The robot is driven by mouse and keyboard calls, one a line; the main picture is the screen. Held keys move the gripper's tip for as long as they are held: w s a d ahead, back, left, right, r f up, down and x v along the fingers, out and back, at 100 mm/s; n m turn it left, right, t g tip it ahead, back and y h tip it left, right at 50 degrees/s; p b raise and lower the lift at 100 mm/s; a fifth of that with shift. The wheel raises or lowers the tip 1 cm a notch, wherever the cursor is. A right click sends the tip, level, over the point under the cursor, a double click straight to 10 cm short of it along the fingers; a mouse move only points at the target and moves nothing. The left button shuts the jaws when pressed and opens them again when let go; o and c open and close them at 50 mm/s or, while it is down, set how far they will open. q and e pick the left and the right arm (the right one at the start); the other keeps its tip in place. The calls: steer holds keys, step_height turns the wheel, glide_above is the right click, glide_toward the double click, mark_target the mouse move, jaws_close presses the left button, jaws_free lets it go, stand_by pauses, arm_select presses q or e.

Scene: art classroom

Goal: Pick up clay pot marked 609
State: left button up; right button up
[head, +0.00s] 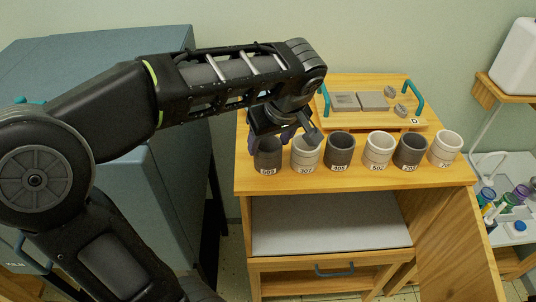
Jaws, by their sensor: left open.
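The clay pot marked 609 (267,156) is dark grey and stands upright at the left end of a row of pots on the wooden cabinet top. Its label faces me. My left gripper (282,138) is open, pointing down above and behind this pot, with one finger by the pot's rim and the other over the pale pot marked 307 (305,157). The gripper hides part of the 609 pot's rim. I cannot tell whether they touch. My right gripper is not in view.
Dark and pale pots continue the row to the right, including a dark pot (340,151) close by. A wooden tray (412,121) with teal handles lies behind them. A blue-grey cabinet (190,200) stands left. A shelf with jars (515,196) is at right.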

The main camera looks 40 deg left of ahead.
mark_target(266, 150)
arm_select(q)
steer(key=shift+a+f, duration=0.1)
steer(key=shift+f, duration=0.15)
steer(key=shift+p+x, duration=0.85)
steer(key=shift+x, duration=1.8)
steer(key=c, duration=1.2)
steer(key=shift+o, duration=0.2)
steer(key=shift+r, duration=0.15)
step_height(266, 150, up, 10)
steer(key=b, duration=0.1)
